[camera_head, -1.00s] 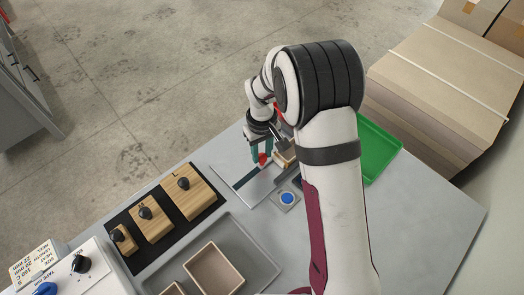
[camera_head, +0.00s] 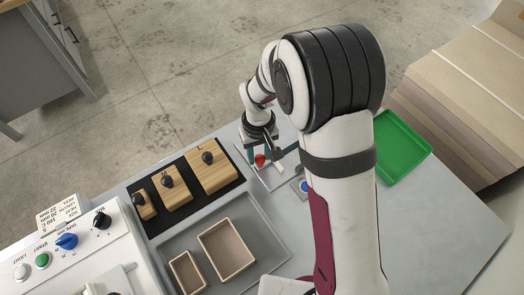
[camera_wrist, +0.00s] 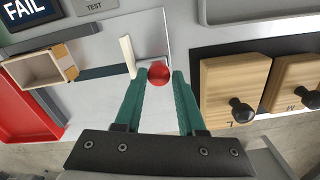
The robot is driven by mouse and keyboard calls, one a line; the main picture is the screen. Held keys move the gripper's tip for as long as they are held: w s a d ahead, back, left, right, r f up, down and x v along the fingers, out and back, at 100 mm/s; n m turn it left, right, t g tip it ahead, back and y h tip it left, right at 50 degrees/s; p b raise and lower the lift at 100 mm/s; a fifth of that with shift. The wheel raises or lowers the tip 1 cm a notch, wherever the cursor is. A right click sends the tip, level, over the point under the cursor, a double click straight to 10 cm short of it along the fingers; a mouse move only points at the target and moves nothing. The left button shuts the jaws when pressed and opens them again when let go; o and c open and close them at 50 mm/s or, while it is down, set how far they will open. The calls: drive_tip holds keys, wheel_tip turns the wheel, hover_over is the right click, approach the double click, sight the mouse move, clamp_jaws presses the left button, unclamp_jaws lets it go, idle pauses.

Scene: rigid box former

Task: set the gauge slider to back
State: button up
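The gauge slider shows as a red ball knob (camera_wrist: 158,73) beside an upright cream bar (camera_wrist: 128,57) on a light plate, with a dark strip (camera_wrist: 103,73) running left from the bar. The red knob (camera_head: 260,160) also shows in the head view. My gripper (camera_wrist: 161,74) has its two teal fingers on either side of the knob. The left tip is at or very near the knob; a narrow gap shows on the right, so the fingers look open around it. In the head view my gripper (camera_head: 260,156) is low over the plate, partly hidden by my arm.
Wooden blocks with black knobs (camera_head: 208,170) stand close left of the gauge. A small open box (camera_wrist: 30,70) and a red tray (camera_wrist: 20,115) lie on the other side. A blue button (camera_head: 304,186), green tray (camera_head: 400,148) and tan bin (camera_head: 228,250) are nearby.

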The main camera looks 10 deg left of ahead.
sight(259, 158)
drive_tip(key=o, duration=0.4)
wheel_tip(259, 158, up, 16)
drive_tip(key=shift+f, duration=0.1)
idle(0.4)
drive_tip(key=s+d+r+m, duration=0.3)
drive_tip(key=s+d+m, duration=0.3)
drive_tip(key=s+d, duration=0.35)
drive_tip(key=s+d+f+m+y, duration=0.1)
drive_tip(key=s+d+m, duration=0.1)
drive_tip(key=s, duration=0.3)
drive_tip(key=s+d+f+m, duration=0.1)
drive_tip(key=s+d+m, duration=0.2)
drive_tip(key=s, duration=0.3)
drive_tip(key=shift+s+m+y, duration=0.25)
drive_tip(key=shift+m+y, duration=0.05)
drive_tip(key=shift+y, duration=0.1)
